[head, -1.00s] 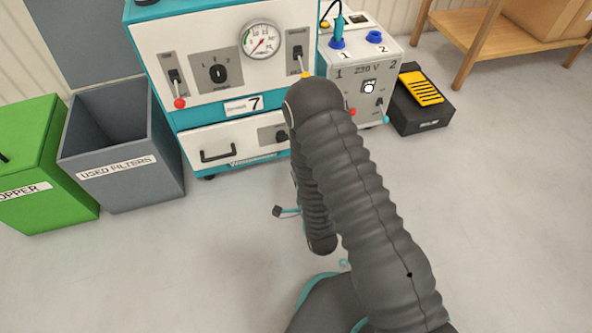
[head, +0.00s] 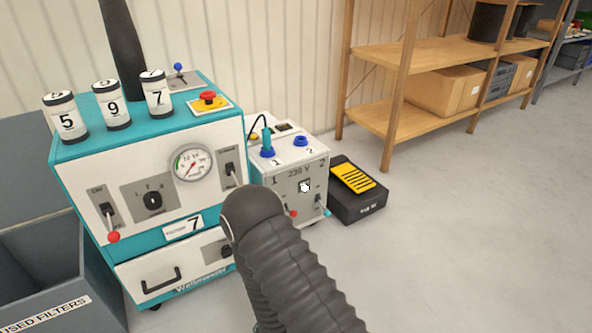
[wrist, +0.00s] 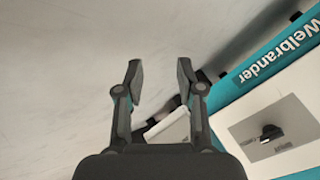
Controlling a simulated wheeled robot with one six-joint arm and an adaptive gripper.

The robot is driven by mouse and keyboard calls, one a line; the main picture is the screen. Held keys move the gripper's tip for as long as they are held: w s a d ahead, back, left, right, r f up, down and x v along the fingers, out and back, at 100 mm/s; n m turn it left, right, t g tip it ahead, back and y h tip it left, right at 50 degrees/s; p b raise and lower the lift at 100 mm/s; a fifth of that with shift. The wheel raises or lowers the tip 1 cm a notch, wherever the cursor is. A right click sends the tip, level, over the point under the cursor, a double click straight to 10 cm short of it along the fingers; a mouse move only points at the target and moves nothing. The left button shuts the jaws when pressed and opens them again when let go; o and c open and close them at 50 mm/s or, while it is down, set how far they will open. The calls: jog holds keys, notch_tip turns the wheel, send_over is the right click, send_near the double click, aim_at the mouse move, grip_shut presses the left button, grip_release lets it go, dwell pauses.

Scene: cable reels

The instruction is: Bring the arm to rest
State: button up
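My gripper (wrist: 160,82) shows in the wrist view with its two fingers apart and nothing between the tips. Behind the fingers are the pale floor and, to the right, the front of the teal and white machine (wrist: 270,125). In the head view my dark ribbed arm reaches up in front of that machine (head: 140,185), and the gripper itself is hidden there. I cannot tell whether the arm touches anything.
Numbered canisters (head: 112,105) and a red emergency button (head: 208,97) are on the machine. A 230 V box (head: 290,180) and a yellow-topped pedal (head: 355,185) stand right of it. A grey filter bin (head: 45,275) is at left. Wooden shelving (head: 400,75) is behind; open floor lies right.

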jog(key=shift+s+d+r+n+g+h, duration=0.35)
jog(key=shift+d+r+n+g, duration=0.1)
jog(key=shift+r+g, duration=0.1)
jog(key=shift+s+d+r+n+g+h, duration=0.25)
jog(key=shift+d+r+n+g+h, duration=0.1)
jog(key=shift+r+n+g, duration=0.15)
jog(key=s+d+r+h+p, duration=0.1)
jog(key=s+d+r+p, duration=0.2)
jog(key=d+r, duration=0.5)
jog(key=s+d+r+n+p, duration=0.1)
jog(key=s+d+r+p, duration=0.3)
jog(key=r, duration=2.7)
jog(key=s+d+r+n+t+h+p, duration=0.1)
jog(key=s+d+r+p, duration=0.2)
jog(key=d+r, duration=0.8)
notch_tip(320, 180, up, 8)
jog(key=shift+s+d+r+h, duration=0.2)
jog(key=shift+s+d+h, duration=0.1)
jog(key=shift+s, duration=0.65)
